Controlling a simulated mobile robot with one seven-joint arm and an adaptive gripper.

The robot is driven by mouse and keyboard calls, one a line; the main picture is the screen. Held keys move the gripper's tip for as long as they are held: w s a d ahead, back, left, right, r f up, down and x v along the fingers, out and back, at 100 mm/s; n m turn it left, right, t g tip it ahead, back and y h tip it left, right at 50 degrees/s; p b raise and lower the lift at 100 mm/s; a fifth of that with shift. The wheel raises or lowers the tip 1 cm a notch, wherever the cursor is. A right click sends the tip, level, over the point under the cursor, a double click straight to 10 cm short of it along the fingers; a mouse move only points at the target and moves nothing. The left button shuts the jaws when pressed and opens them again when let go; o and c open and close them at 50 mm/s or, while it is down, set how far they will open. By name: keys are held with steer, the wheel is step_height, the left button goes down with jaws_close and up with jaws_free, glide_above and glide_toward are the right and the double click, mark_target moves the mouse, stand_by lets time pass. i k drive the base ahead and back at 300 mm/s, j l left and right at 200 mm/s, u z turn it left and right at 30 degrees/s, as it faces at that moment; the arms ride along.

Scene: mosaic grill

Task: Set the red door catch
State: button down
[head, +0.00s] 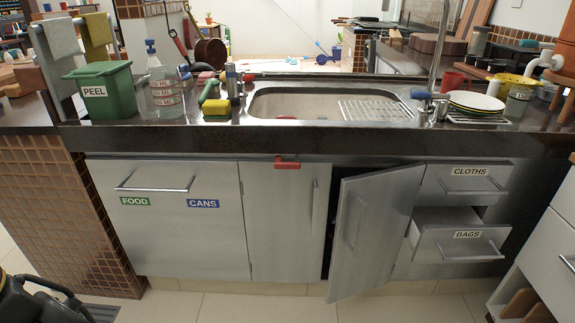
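The red door catch (287,163) is a small red bar under the counter edge, at the top of the grey left door (284,222) below the sink. The left door looks shut. The right door (371,232) beside it stands ajar, swung outward, with a dark gap along its left edge. Each door has an upright bar handle. I cannot make out how the catch is fixed. My gripper does not show in the head view.
The BAGS drawer (458,247) is pulled out below the shut CLOTHS drawer (463,181). The FOOD and CANS front (170,240) is shut. A dark object with a hose (45,300) lies at lower left. White units stand at right. Floor (250,308) before the doors is clear.

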mark_target(279, 164)
steer(key=i+l, duration=0.15)
steer(key=l, duration=0.25)
steer(key=i+l, duration=0.15)
steer(key=l, duration=0.2)
steer(key=i+l, duration=0.15)
steer(key=l, duration=0.25)
steer(key=u, duration=0.05)
